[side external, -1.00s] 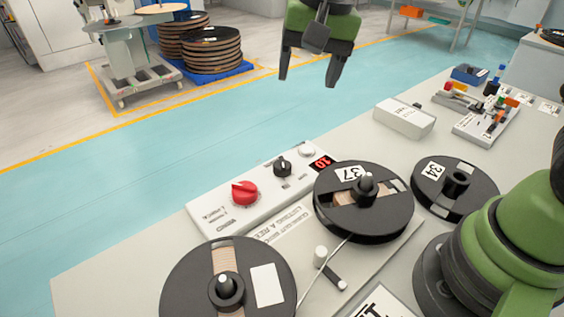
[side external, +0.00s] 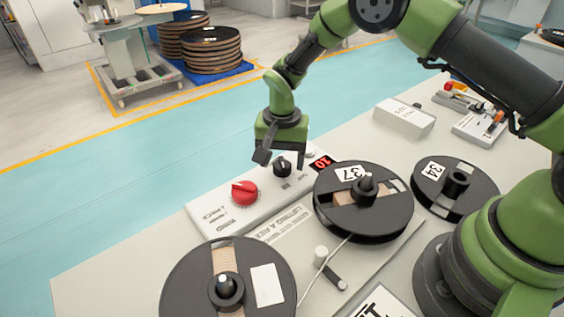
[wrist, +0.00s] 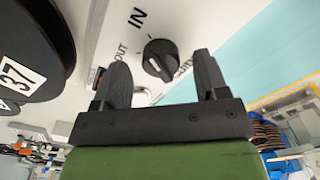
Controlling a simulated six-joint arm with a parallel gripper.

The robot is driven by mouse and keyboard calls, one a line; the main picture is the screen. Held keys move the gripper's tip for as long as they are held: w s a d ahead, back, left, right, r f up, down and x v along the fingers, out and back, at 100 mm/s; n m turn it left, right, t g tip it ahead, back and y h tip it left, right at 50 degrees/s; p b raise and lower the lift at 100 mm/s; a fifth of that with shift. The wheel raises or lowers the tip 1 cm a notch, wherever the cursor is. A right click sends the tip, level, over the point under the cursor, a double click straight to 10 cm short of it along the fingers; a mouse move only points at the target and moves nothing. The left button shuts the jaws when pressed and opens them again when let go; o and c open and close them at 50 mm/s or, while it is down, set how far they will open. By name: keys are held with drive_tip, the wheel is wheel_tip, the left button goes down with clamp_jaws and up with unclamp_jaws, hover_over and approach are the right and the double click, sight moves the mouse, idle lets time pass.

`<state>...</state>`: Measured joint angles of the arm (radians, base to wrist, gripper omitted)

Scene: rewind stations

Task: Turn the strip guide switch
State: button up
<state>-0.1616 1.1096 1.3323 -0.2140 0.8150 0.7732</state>
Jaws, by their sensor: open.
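The black rotary switch (side external: 282,168) sits on the white control panel (side external: 216,213), right of a red knob (side external: 244,193). The wrist view shows the switch (wrist: 160,58) with the printed labels IN and OUT and a third, partly hidden label. A pale mark shows on its face, but I cannot tell which label it points to. My gripper (side external: 281,158) is open and points down over the switch. In the wrist view its fingers (wrist: 160,72) are on either side of the switch, with gaps; they appear apart from it.
A red display (side external: 321,163) is right of the switch. The reel marked 37 (side external: 349,225) stands close by, another reel (side external: 180,277) is at front left, and the reel marked 34 (side external: 478,200) is at right. A white strip guide post (side external: 320,256) stands between the reels.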

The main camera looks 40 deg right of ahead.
drive_tip(key=shift+f, duration=0.85)
drive_tip(key=c, duration=0.9)
drive_tip(key=shift+n, duration=0.4)
drive_tip(key=n, duration=0.5)
drive_tip(key=shift+d+r+n, duration=0.1)
drive_tip(key=shift+n, duration=0.2)
drive_tip(key=n, duration=0.5)
drive_tip(key=shift+d, duration=0.1)
drive_tip(key=shift+n, duration=0.4)
drive_tip(key=o, duration=0.9)
